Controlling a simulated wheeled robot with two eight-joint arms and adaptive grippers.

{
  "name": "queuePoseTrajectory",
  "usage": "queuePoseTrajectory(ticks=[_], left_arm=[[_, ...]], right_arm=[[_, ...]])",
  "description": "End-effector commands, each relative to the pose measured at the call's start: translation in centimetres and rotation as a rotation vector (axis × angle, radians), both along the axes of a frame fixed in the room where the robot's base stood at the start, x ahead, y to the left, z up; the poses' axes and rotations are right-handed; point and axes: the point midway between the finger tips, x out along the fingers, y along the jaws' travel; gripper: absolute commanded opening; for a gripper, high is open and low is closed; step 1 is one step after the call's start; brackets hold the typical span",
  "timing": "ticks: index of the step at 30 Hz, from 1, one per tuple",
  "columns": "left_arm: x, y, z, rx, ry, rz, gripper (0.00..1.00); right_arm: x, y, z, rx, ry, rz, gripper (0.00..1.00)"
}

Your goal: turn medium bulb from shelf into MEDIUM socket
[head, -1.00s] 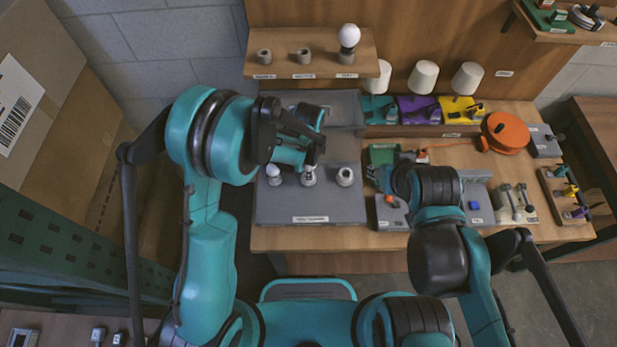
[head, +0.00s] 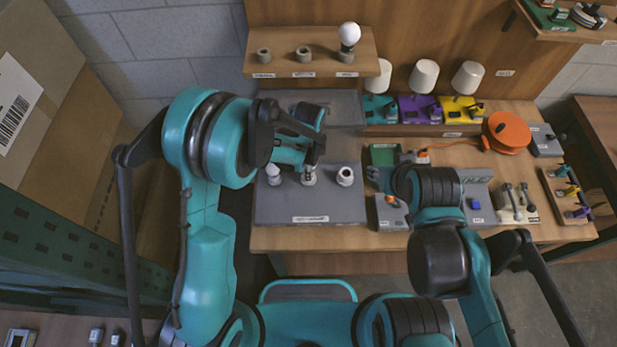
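The middle socket (head: 308,180) stands on the grey board (head: 265,211). My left gripper (head: 311,163) points down right over it. A small pale part, likely the medium bulb, shows between the fingers and the socket; the fingers hide most of it, and I cannot tell whether they grip it. The left socket (head: 274,181) holds a white bulb (head: 272,169). The right socket (head: 345,176) is empty. On the shelf (head: 360,66), the middle holder (head: 303,54) is empty. My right gripper (head: 376,176) is over the parts right of the board; its opening is unclear.
The left shelf holder (head: 263,55) is empty; the right one carries a large white bulb (head: 349,35). The board's front is clear.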

Motion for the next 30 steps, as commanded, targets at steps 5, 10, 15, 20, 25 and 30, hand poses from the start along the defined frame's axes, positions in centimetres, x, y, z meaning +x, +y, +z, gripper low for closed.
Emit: queuePoseTrajectory(ticks=[5,10,15,20,25,30], left_arm=[[0.0,0.1,-0.4,0.001,0.0,-0.217,0.12],[0.0,0.1,-0.4,0.0,0.0,-0.432,0.12],[0.0,0.1,-0.3,0.0,-0.001,-0.536,0.12],[0.1,0.0,-0.2,0.0,-0.001,-0.541,0.12],[0.1,0.1,-0.2,0.0,-0.002,-0.571,0.12],[0.1,0.1,-0.5,0.001,-0.003,-0.794,0.12]], right_arm=[[0.0,0.0,-1.2,0.0,0.0,0.0,0.4],[0.0,0.0,-2.0,0.0,0.0,0.0,0.4],[0.0,0.0,-2.2,0.0,0.0,0.0,0.4],[0.0,0.0,-2.1,0.0,0.0,0.0,0.4],[0.0,0.0,-2.3,0.0,0.0,0.0,0.4],[0.0,0.0,-3.2,0.0,0.0,0.0,0.4]])
